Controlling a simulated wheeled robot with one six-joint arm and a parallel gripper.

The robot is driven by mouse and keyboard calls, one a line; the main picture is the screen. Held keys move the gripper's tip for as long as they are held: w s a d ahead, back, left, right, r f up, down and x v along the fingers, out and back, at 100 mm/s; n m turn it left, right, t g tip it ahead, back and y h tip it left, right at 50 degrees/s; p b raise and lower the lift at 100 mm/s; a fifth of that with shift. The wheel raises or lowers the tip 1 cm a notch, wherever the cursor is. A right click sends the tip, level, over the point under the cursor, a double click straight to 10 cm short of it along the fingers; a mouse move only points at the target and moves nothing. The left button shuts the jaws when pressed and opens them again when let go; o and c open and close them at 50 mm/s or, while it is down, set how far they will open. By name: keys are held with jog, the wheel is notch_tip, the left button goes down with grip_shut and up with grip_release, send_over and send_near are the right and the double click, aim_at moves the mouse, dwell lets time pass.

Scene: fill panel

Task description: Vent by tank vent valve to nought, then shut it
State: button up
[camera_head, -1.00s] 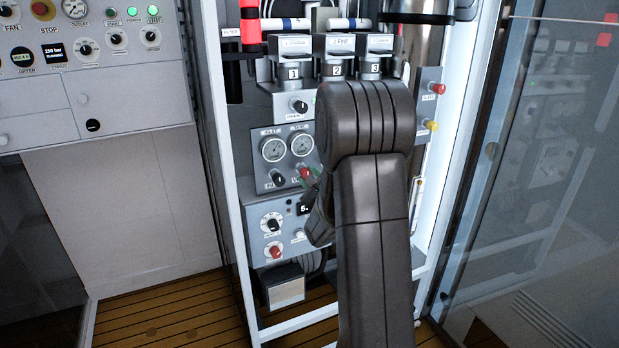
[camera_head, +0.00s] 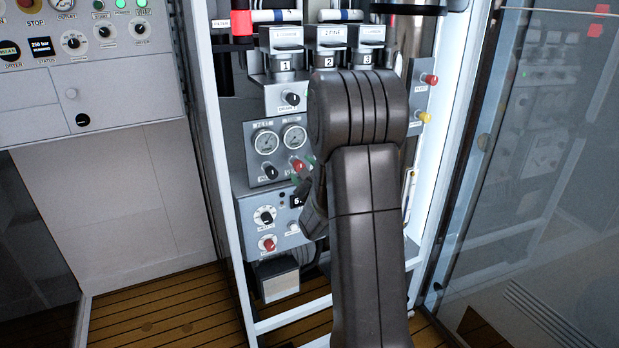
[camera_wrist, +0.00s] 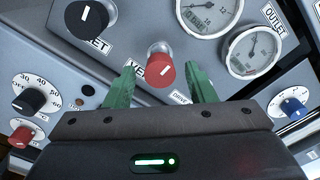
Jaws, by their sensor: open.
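A red knob (camera_wrist: 160,69) with a white pointer line sits on the grey gauge panel (camera_head: 283,185). Beside it is a partly covered label beginning "VE"; whether this is the tank vent valve I cannot fully read. It also shows in the head view (camera_head: 297,166). My gripper (camera_wrist: 161,88) is open, its green fingers on either side of the knob with gaps between. Two round gauges (camera_wrist: 207,14) (camera_wrist: 253,51) are near the knob, one by an "OUTLET" label. Their exact readings are too small to tell. My arm covers part of the panel's right side.
A glass door (camera_head: 540,190) stands at right. Wooden floor (camera_head: 160,310) is clear at left.

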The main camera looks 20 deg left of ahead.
jog(key=v, duration=1.3)
jog(key=shift+s+d+b, duration=0.15)
jog(key=shift+s+b, duration=0.05)
jog(key=shift+b, duration=0.15)
jog(key=x, duration=1.3)
jog(key=shift+w+a+p, duration=0.3)
jog(key=shift+p, duration=0.1)
jog(key=shift+d, duration=0.1)
